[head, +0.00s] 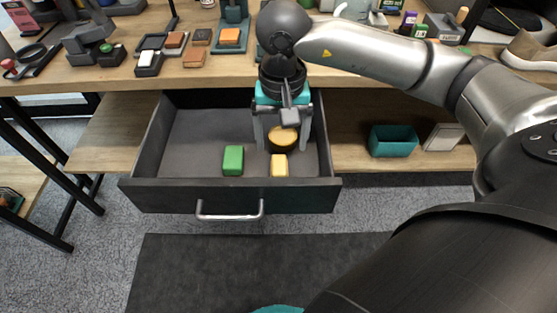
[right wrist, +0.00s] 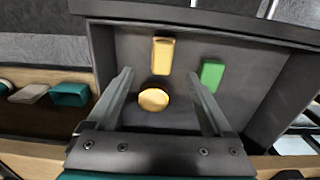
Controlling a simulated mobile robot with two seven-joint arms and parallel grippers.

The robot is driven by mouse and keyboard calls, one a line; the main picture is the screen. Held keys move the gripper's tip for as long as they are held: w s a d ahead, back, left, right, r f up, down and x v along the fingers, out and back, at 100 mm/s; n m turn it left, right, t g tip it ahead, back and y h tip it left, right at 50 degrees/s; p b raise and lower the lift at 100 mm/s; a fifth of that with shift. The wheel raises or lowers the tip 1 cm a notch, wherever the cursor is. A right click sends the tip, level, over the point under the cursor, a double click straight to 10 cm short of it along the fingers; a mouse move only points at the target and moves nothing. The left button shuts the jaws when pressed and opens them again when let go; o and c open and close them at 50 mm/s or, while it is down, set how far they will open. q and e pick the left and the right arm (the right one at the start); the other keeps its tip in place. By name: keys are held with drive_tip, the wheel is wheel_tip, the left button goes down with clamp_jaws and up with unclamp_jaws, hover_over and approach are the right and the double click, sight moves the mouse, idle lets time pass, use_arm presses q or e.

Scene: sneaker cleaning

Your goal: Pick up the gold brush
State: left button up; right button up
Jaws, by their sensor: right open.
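A round, gold-topped object with a dark side, which looks like the gold brush (head: 283,141), lies in the open drawer. In the right wrist view the round gold top (right wrist: 153,99) shows between the fingers, nearer the left one. My right gripper (head: 283,148) is open, reaching down into the drawer with its fingers on either side of the round object. In the right wrist view the gripper (right wrist: 160,75) holds nothing. I cannot tell the exact height of the fingertips above the drawer floor. My left gripper is not in view.
A yellow block (head: 279,165) lies close in front of the round object, and a green block (head: 233,160) lies to its left. The dark drawer (head: 230,195) has walls close on the right. The workbench (head: 130,75) overhangs behind. A teal bin (head: 393,140) sits on the lower shelf.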

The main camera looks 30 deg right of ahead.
sight(279, 165)
wheel_tip(279, 165, down, 4)
drive_tip(key=shift+r+b, duration=0.15)
drive_tip(key=shift+b, duration=0.35)
drive_tip(key=shift+a+f+b, duration=0.1)
drive_tip(key=shift+f+b, duration=0.25)
drive_tip(key=shift+f, duration=0.65)
wheel_tip(279, 165, down, 2)
drive_tip(key=shift+w+a+f+b, duration=0.1)
drive_tip(key=shift+f+b, duration=0.15)
drive_tip(key=shift+b, duration=0.3)
drive_tip(key=shift+f, duration=0.85)
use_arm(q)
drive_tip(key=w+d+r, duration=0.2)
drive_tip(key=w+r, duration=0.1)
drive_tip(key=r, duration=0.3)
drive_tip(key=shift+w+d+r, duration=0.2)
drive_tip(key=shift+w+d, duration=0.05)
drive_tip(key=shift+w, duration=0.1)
use_arm(e)
clamp_jaws()
